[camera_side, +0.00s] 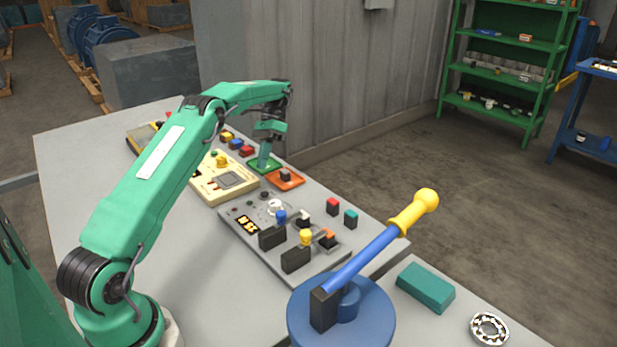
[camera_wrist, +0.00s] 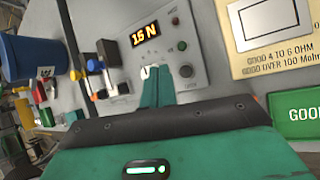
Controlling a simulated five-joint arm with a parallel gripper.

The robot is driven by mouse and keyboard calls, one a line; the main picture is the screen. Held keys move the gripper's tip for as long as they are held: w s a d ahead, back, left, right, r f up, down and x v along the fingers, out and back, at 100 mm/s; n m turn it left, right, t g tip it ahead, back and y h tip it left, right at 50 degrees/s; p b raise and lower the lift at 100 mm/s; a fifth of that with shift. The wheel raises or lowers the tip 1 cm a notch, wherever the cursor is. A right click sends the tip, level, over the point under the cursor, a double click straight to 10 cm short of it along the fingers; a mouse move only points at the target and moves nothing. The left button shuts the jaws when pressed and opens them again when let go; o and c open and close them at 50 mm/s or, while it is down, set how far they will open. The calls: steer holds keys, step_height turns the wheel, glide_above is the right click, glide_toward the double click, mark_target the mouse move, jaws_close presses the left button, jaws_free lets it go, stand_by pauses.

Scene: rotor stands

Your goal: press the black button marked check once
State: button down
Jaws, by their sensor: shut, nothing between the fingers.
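The grey control panel (camera_side: 236,211) lies on the table and also fills the upper middle of the wrist view (camera_wrist: 120,15). A small black button (camera_side: 265,195) sits near its far edge. In the wrist view this button (camera_wrist: 186,71) is the lowest of a short row, with a small blurred label under it. My gripper (camera_side: 263,166) is shut and empty, above the green plate, apart from the panel. In the wrist view its fingertips (camera_wrist: 152,72) appear left of the black button and partly cover a white knob.
The lit display (camera_wrist: 145,35) reads 15 N. Levers with blue, yellow and orange caps stand on the panel. A beige meter (camera_side: 207,191), the green plate (camera_side: 252,160) and an orange plate (camera_side: 298,181) lie beyond the panel. A blue stand with a yellow-handled lever (camera_side: 361,258) is in front.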

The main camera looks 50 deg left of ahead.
mark_target(267, 192)
steer(key=shift+f, duration=3.4)
steer(key=shift+w+d+f, duration=0.1)
steer(key=shift+d+f, duration=0.05)
steer(key=shift+f, duration=0.7)
stand_by(0.6)
steer(key=shift+r, duration=0.85)
steer(key=shift+r, duration=0.15)
steer(key=shift+r, duration=2.4)
